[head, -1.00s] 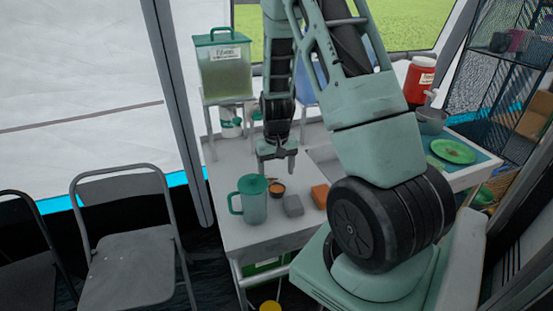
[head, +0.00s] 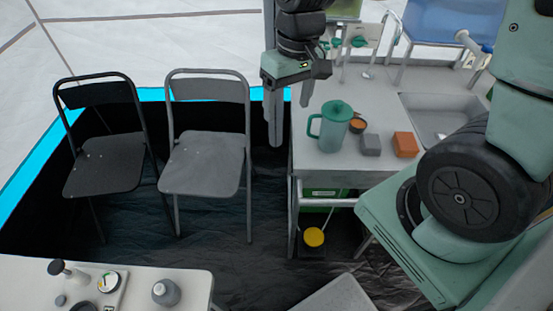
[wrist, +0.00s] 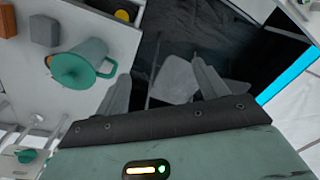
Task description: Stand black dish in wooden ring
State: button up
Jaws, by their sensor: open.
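My gripper (head: 290,122) is open and empty, pointing down above the left edge of the grey counter. Its two spread fingers also show in the wrist view (wrist: 162,82), with nothing between them. On the white table at the lower left of the head view lies a small round dark-rimmed thing with a pale face (head: 108,282). A dark round thing (head: 83,306) is cut off by the bottom edge. Either could be the black dish; I cannot tell. I cannot make out a wooden ring in either view.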

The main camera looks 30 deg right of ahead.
jog(key=s+a+r+n, duration=0.2)
jog(key=s+a+n, duration=0.2)
jog(key=s+a, duration=0.5)
jog(key=shift+a+r, duration=0.15)
jog(key=shift+r, duration=0.2)
jog(key=s+n, duration=0.1)
jog(key=s, duration=0.1)
jog(key=s+a+n, duration=0.1)
jog(key=s, duration=0.1)
jog(key=s+a, duration=0.1)
jog(key=s, duration=0.1)
jog(key=shift+a+r+n+h, duration=0.2)
jog(key=shift+r+n+h, duration=0.1)
jog(key=shift+r+n, duration=0.1)
jog(key=c, duration=0.4)
jog(key=w+d+n+p, duration=0.1)
jog(key=w+d+n, duration=0.1)
jog(key=w+d, duration=0.65)
jog(key=n+p, duration=0.2)
jog(key=n, duration=0.4)
send_over(358, 123)
jog(key=shift+h, duration=0.3)
jog(key=f, duration=1.6)
jog(key=shift+d+f, duration=0.2)
jog(key=shift+d, duration=0.1)
jog(key=shift+a+f+p, duration=0.2)
jog(key=shift+f+p, duration=0.55)
jog(key=shift+f, duration=2.2)
